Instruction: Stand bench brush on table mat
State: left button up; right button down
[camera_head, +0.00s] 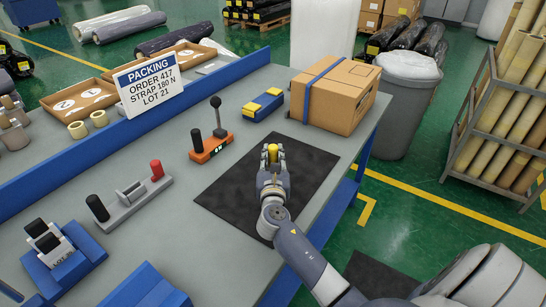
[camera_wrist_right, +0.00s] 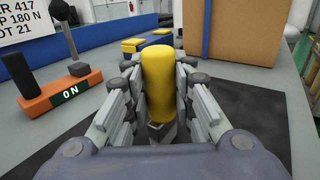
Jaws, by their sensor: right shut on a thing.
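The black table mat (camera_head: 310,165) lies flat on the grey bench. My right gripper (camera_head: 272,156) is over the mat's far part, pointing toward the bench's far side. It is shut on an upright yellow cylinder, which I take to be the handle of the bench brush (camera_head: 272,150). In the right wrist view the brush (camera_wrist_right: 158,85) stands between the two fingers (camera_wrist_right: 158,95), roughly vertical. Its lower end is mostly hidden by the gripper, so I cannot tell whether it touches the mat. My left gripper is not in view.
A strapped cardboard box (camera_head: 335,95) stands just beyond the mat. A grey fixture with red and black knobs (camera_head: 130,195) stands left. A blue rail (camera_head: 150,115) crosses the bench.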

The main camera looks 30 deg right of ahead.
jog(key=c, duration=1.8)
grip_release()
jog(key=shift+f, duration=0.1)
jog(key=o, duration=0.4)
jog(key=shift+o, duration=0.2)
jog(key=shift+s+a, duration=0.1)
jog(key=v, duration=0.6)
jog(key=b+v, duration=0.1)
jog(key=v, duration=0.5)
jog(key=shift+r, duration=0.2)
jog(key=shift+f, duration=0.1)
